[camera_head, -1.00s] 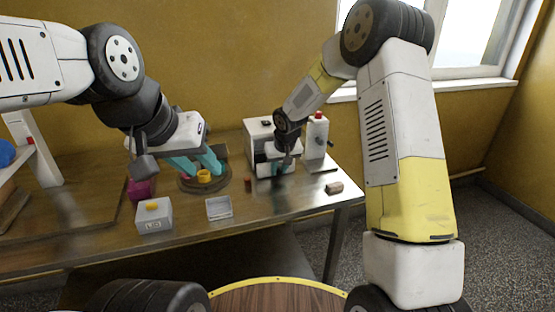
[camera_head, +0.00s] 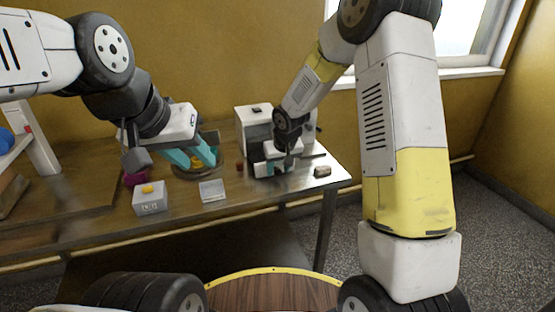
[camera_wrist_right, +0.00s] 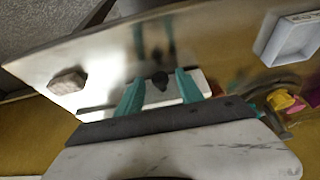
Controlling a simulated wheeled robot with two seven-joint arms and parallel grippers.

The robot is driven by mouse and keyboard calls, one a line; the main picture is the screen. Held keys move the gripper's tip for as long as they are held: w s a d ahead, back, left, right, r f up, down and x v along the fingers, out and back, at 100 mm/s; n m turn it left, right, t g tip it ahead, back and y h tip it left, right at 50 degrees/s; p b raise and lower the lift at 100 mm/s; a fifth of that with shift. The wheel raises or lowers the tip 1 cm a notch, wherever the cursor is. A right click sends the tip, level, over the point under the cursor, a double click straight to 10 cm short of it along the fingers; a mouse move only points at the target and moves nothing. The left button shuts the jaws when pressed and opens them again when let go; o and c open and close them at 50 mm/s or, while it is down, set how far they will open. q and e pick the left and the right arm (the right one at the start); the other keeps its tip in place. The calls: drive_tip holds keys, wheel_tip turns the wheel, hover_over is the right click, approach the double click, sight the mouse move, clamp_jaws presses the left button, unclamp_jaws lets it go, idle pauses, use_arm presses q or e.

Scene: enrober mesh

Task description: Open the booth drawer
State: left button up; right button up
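The booth (camera_head: 252,118) is a white box at the back right of the metal table. In the right wrist view a pale front edge (camera_wrist_right: 98,113), apparently the drawer's, shows with a dark knob (camera_wrist_right: 160,80) in front of it. My right gripper (camera_head: 279,166) is low at the booth's front; its teal fingers (camera_wrist_right: 158,92) stand apart on either side of the knob. I cannot tell if they touch it or how far out the drawer is. My left gripper (camera_head: 192,158) is open above a dark round stand (camera_head: 187,174) with a yellow piece.
A small brownish block (camera_head: 322,171) lies at the right end. A small red-brown piece (camera_head: 240,165) stands left of my right gripper.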

drive_tip(key=a+v, duration=0.1)
drive_tip(key=v, duration=0.6)
drive_tip(key=shift+s+d+r, duration=0.2)
drive_tip(key=shift+d+r, duration=0.15)
drive_tip(key=shift+d, duration=0.2)
drive_tip(key=s+d+r+m+t, duration=0.1)
drive_tip(key=s+d+r+m, duration=0.1)
drive_tip(key=s+d+r, duration=0.8)
drive_tip(key=s+r, duration=0.3)
drive_tip(key=s, duration=0.5)
drive_tip(key=s+d+r+m+t, duration=0.1)
drive_tip(key=s+r, duration=0.2)
drive_tip(key=s, duration=0.5)
drive_tip(key=shift+s+d+r+y, duration=0.2)
drive_tip(key=shift+s+r+y, duration=0.1)
drive_tip(key=shift+s+y, duration=0.1)
